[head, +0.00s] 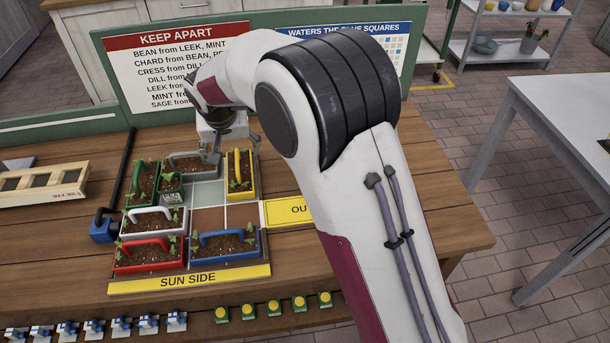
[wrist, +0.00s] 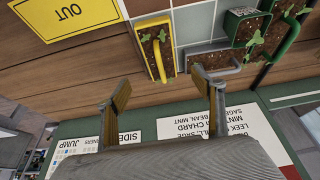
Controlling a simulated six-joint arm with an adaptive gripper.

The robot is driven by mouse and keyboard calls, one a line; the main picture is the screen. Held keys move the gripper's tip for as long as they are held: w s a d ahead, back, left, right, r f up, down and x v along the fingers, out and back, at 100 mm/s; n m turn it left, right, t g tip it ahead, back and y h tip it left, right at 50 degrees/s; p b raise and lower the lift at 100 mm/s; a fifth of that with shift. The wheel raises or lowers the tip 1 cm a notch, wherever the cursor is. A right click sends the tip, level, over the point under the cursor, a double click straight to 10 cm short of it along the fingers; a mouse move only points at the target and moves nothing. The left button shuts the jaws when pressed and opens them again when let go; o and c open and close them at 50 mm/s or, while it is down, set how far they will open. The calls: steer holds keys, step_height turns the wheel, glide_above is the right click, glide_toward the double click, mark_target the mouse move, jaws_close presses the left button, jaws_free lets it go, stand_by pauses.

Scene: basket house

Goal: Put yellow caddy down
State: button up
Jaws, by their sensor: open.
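The yellow caddy (head: 242,196) sits upright at the back right of the gridded bed, with soil, seedlings and a yellow arched handle. In the wrist view the caddy (wrist: 145,28) lies just beyond my fingertips, its near end roughly in line with the gap between them. My gripper (wrist: 162,86) is open with nothing between its fingers. In the head view my gripper (head: 215,150) is above the back of the bed, between the grey caddy (head: 186,170) and the yellow one, partly hidden by my arm. I cannot tell whether a finger touches the grey caddy.
Green (head: 130,197), white (head: 152,234), red (head: 150,268) and blue (head: 230,258) caddies stand on the bed, with a small green pot (head: 170,197). Bare squares (head: 208,193) show in the middle. A sign board (head: 130,75) stands behind. A yellow OUT plate (head: 290,211) is right.

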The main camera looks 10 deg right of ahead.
steer(key=shift+d+r, duration=0.1)
steer(key=s+d+r, duration=1.5)
steer(key=d, duration=0.1)
steer(key=s+d, duration=0.3)
steer(key=s, duration=0.8)
steer(key=s+d+f+t, duration=0.1)
steer(key=s+d, duration=0.3)
steer(key=s, duration=0.7)
steer(key=shift+s+d, duration=0.15)
steer(key=shift+s, duration=0.1)
